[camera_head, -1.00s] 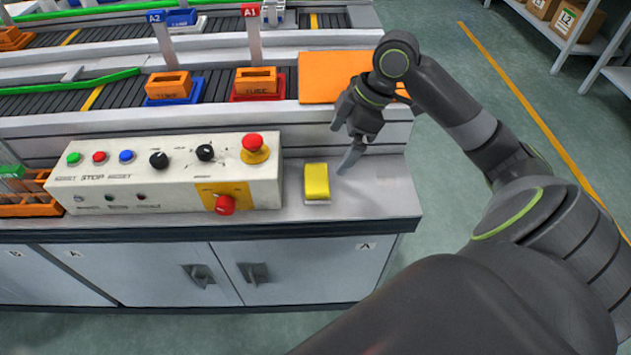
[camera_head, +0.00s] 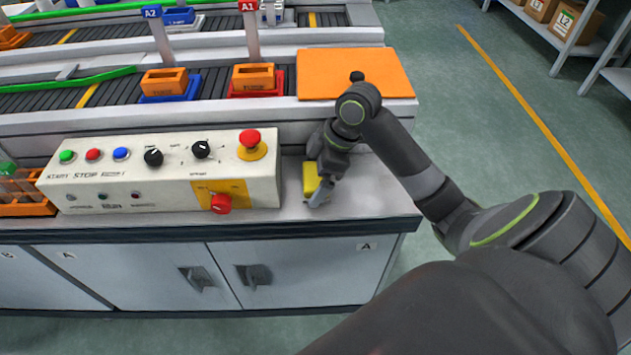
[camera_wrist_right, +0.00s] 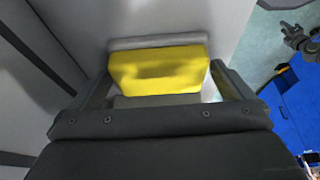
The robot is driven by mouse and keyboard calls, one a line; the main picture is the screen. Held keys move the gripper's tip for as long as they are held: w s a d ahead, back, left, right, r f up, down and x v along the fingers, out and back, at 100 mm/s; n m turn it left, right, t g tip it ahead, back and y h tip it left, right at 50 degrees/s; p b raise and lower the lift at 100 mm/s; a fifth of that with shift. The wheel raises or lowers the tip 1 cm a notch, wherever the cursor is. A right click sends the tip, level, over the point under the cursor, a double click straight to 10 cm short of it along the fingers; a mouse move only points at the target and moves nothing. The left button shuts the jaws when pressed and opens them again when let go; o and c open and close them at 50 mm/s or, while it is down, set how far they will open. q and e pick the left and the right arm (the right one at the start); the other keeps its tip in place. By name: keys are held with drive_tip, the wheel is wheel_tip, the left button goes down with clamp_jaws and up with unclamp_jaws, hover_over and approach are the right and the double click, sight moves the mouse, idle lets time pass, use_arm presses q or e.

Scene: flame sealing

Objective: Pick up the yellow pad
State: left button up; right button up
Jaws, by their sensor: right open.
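The yellow pad (camera_head: 310,179) lies on the grey bench top (camera_head: 362,207), just right of the control panel. My right gripper (camera_head: 318,188) is over it and hides part of it in the head view. In the right wrist view the yellow pad (camera_wrist_right: 158,70) sits on a pale base between the two fingers of my right gripper (camera_wrist_right: 160,88). The fingers are open, one on each side of the pad. Whether they touch it cannot be told. My left gripper is not in view.
The control panel (camera_head: 120,185) with coloured buttons and red knobs stands close to the left of my right gripper. An orange sheet (camera_head: 350,68) lies behind. Orange boxes (camera_head: 253,77) sit in trays on the conveyor. The bench top's right end is clear.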

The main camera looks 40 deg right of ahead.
sight(315, 175)
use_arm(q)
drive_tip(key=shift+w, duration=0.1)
use_arm(e)
drive_tip(key=shift+f, duration=0.1)
drive_tip(key=c, duration=0.9)
wheel_tip(315, 175, up, 9)
drive_tip(key=shift+r+p, duration=0.1)
drive_tip(key=shift+p, duration=0.95)
drive_tip(key=shift+r, duration=0.4)
drive_tip(key=o, duration=0.5)
drive_tip(key=c, duration=0.3)
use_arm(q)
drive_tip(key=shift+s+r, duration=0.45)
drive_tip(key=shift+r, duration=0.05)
